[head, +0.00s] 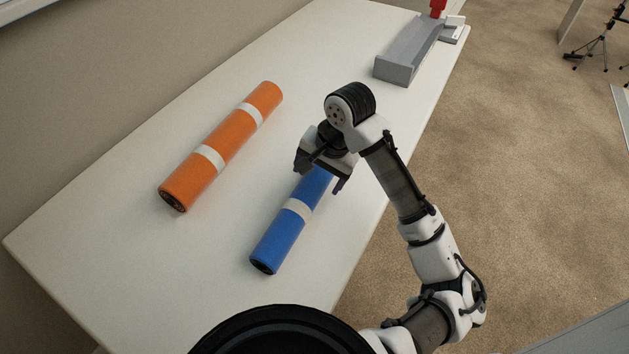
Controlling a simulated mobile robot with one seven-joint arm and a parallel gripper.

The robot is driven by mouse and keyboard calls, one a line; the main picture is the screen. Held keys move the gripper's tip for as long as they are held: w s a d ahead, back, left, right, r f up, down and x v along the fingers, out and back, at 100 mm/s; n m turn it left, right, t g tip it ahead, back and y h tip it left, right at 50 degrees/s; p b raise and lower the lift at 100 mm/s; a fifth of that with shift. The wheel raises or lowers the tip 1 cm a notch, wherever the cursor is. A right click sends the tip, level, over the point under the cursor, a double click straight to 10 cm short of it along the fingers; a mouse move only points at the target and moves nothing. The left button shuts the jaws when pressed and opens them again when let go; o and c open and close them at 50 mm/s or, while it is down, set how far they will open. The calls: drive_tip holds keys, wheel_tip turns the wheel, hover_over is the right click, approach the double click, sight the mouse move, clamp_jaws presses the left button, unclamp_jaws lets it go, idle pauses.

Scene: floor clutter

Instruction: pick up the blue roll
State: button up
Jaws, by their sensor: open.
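The blue roll (279,240) lies on the white table near its front edge, slanting up to the right, with a white band around it. My gripper (320,178) is over the far end of the blue roll with its jaws open, one finger to each side of it as seen from here. The gripper hides that far end. I cannot tell whether the fingers touch the roll or how high they are above the table.
An orange roll (190,181) with two white bands lies to the left on the table (120,262). A grey tray (396,68) and a red item (438,7) are at the far end. The table's right edge drops to carpet. A tripod (600,42) stands on the floor.

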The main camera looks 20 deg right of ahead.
drive_tip(key=shift+x, duration=0.9)
drive_tip(key=shift+c, duration=0.4)
drive_tip(key=c, duration=1.1)
drive_tip(key=shift+r, duration=0.1)
